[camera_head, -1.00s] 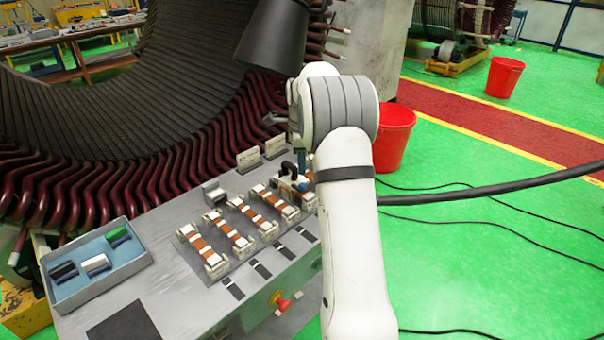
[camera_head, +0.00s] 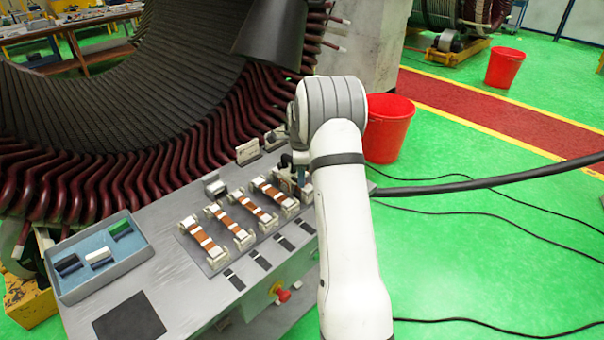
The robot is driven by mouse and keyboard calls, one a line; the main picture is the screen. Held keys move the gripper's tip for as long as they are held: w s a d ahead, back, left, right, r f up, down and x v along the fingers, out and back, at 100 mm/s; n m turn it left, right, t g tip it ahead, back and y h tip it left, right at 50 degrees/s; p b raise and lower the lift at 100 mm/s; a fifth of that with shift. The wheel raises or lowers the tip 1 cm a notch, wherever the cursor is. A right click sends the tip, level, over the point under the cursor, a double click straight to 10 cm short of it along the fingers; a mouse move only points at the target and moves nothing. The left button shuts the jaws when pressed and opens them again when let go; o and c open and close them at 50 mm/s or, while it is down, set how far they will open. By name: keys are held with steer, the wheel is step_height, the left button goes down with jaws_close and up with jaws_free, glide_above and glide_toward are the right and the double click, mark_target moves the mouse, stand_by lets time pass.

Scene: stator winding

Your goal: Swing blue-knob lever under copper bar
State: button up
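Several copper bars lie in a slanting row on the grey bench, held in pale end blocks; one is the left bar (camera_head: 203,237), another the right bar (camera_head: 273,192). My arm reaches over the bench's right end, and my gripper (camera_head: 299,170) is down beside the far right end of the row, mostly hidden behind my own arm. Its fingers are too small and covered to tell open from shut. A small dark knob (camera_head: 286,160) shows just left of the gripper. I cannot make out a blue knob or its lever.
A blue-lined tray (camera_head: 148,255) with black, white and green pieces sits at the bench's left. A small metal block (camera_head: 214,187) stands behind the bars. The large coil-wound stator (camera_head: 80,170) rises behind. A red emergency button (camera_head: 283,296) is on the bench front.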

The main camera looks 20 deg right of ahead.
jaws_close()
steer(key=shift+w+d+n, duration=0.1)
steer(key=shift+n, duration=0.2)
steer(key=n, duration=0.1)
steer(key=d+n+b, duration=0.1)
steer(key=shift+w+n, duration=0.2)
steer(key=shift+n, duration=0.1)
steer(key=n, duration=0.2)
steer(key=w+n+b, duration=0.1)
steer(key=shift+d+n, duration=0.3)
steer(key=shift+d, duration=0.05)
steer(key=n, duration=0.1)
steer(key=w+n, duration=0.1)
steer(key=n, duration=0.1)
steer(key=shift+d, duration=0.3)
steer(key=shift+w+d+n+b, duration=0.15)
steer(key=shift+w+n, duration=0.1)
steer(key=shift+n, duration=0.55)
steer(key=shift+w+a+n+b, duration=0.1)
steer(key=shift+w+n+b, duration=0.1)
steer(key=shift+n, duration=0.6)
